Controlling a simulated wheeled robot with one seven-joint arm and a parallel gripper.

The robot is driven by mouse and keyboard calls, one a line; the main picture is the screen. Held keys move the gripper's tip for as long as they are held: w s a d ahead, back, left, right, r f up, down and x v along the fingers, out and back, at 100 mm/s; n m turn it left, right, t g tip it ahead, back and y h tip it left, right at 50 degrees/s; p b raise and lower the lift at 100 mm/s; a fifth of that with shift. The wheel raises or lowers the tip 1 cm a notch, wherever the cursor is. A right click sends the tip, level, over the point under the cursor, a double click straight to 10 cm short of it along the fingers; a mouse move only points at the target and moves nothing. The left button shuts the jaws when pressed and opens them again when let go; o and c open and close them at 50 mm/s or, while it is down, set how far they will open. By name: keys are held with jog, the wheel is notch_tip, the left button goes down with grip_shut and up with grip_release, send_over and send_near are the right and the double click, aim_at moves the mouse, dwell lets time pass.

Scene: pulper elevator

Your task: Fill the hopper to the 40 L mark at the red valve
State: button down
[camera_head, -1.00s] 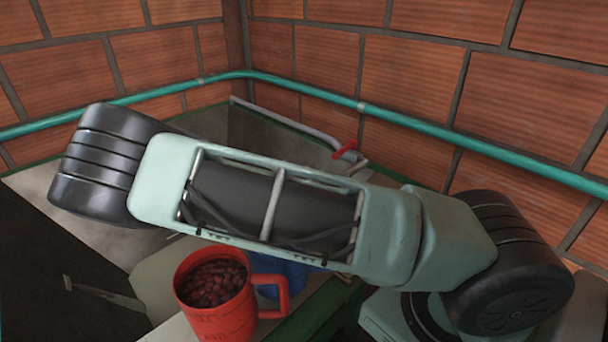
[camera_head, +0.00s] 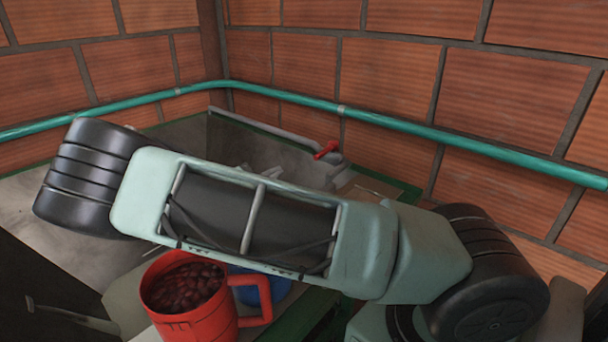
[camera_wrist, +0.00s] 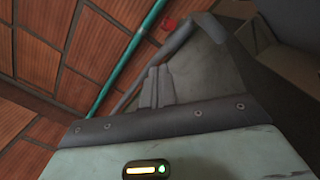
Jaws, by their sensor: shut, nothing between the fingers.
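The red valve (camera_head: 327,150) is a small red handle on a grey pipe at the hopper's far right corner. No 40 L mark can be made out. A red jug (camera_head: 205,328) holding dark red cherries stands in front, below my arm, with its handle to the right. My gripper (camera_wrist: 157,86) shows in the wrist view with its two fingers together and empty, over the hopper, apart from the valve.
A blue container (camera_head: 272,290) stands behind the red jug, partly hidden. A teal pipe (camera_head: 390,122) runs along the brick walls (camera_head: 390,75). A green frame edge (camera_head: 305,318) lies right of the jug. A grey lever (camera_head: 65,315) shows at lower left.

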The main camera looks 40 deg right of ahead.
aim_at(325, 151)
jog(key=d+m+g+p, duration=0.2)
jog(key=d+m+p, duration=0.2)
jog(key=d+m, duration=0.5)
jog(key=shift+s+d+r, duration=0.25)
jog(key=shift+d+r, duration=0.15)
jog(key=shift+d, duration=1.1)
